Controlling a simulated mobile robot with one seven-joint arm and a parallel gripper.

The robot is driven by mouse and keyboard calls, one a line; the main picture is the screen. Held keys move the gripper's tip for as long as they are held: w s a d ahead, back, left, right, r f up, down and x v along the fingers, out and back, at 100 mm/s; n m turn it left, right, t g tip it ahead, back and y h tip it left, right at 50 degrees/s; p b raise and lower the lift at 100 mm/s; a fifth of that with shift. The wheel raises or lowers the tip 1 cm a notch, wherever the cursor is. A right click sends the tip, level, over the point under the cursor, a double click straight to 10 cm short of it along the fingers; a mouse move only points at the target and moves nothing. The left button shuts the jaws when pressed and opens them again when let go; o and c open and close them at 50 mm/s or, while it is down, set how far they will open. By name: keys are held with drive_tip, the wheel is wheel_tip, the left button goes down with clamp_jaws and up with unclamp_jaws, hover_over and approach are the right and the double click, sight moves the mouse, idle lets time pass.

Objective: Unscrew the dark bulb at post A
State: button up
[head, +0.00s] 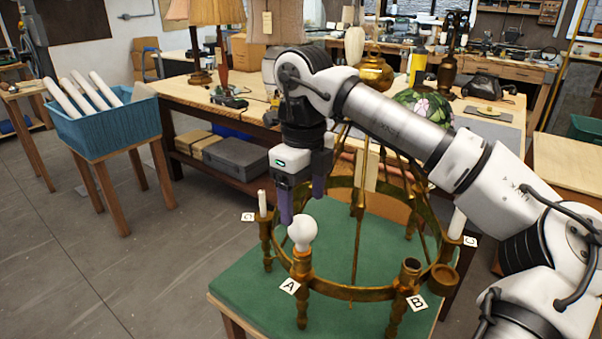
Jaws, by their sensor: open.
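A round white bulb (302,232) sits upright in the brass post marked A (290,287), at the front left of a brass ring fixture (345,292). My gripper (301,208) points down just above and behind the bulb in the picture. Its purple fingers are apart, with nothing seen between them. I cannot tell the exact gap between the fingers and the bulb. The post marked B (410,268) has an open, empty top.
The fixture stands on a green-topped table (250,285). A blue basket (108,128) of white tubes stands on a stool at left. A cluttered wooden bench (200,92) is behind. My arm crosses above the fixture's right side. The floor at left is clear.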

sight(303, 236)
wheel_tip(303, 236, down, 9)
drive_tip(key=shift+f+p, duration=0.1)
drive_tip(key=shift+p, duration=0.45)
drive_tip(key=c, duration=1)
drive_tip(key=shift+o, duration=1.4)
drive_tip(key=shift+c, duration=1.4)
drive_tip(key=n+b, duration=0.1)
drive_tip(key=n, duration=0.7)
drive_tip(key=shift+b, duration=0.35)
